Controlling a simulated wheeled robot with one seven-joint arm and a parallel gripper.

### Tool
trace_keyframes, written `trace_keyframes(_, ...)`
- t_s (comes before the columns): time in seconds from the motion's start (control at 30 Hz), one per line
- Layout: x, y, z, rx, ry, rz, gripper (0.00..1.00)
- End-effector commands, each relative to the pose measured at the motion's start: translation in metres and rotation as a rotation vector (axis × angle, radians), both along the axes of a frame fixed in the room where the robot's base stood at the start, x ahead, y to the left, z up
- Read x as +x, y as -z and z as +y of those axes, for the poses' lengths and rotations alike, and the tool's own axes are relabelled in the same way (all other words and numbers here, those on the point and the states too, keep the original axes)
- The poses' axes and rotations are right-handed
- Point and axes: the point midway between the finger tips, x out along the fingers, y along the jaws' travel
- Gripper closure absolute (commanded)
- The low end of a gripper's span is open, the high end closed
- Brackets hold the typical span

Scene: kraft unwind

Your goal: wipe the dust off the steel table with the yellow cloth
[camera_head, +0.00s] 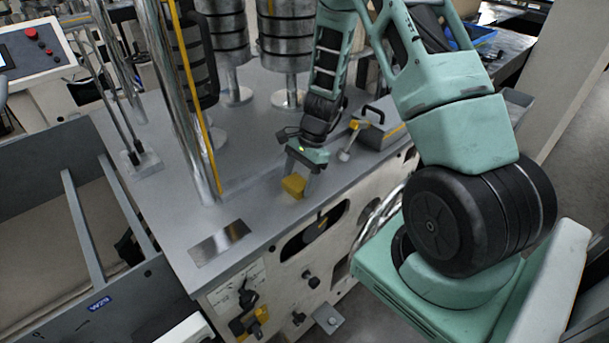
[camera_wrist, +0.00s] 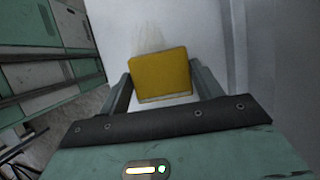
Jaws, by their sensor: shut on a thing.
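The yellow cloth (camera_head: 294,186) is a small folded block near the front edge of the steel table (camera_head: 255,205). My gripper (camera_head: 300,177) is shut on the cloth, and the cloth is at or just above the table surface; I cannot tell whether it touches. In the wrist view the cloth (camera_wrist: 161,76) sits between my two fingers (camera_wrist: 160,88). A faint brownish smear of dust (camera_wrist: 150,38) shows on the pale surface just beyond the cloth in that view. I cannot make out dust clearly in the head view.
A grey toolbox (camera_head: 379,128) with a black handle stands right of my gripper, with a yellow-handled tool (camera_head: 350,140) beside it. Steel posts (camera_head: 190,110) and metal cylinders (camera_head: 286,45) rise behind. A shiny plate (camera_head: 219,242) lies at the front left corner.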

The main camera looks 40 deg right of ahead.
Motion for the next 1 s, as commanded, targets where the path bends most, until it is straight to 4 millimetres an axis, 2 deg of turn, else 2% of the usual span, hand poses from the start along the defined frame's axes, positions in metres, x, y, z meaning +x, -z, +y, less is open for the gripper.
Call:
trace_keyframes(0.23,0.000,0.000,0.008,0.000,0.000,0.000,0.53)
trace_keyframes(0.5,0.000,0.003,0.030,0.001,-0.001,0.001,0.53)
trace_keyframes(0.77,0.000,0.004,0.040,0.001,-0.002,0.001,0.53)
trace_keyframes(1.0,-0.001,0.003,0.058,0.003,-0.003,0.004,0.53)
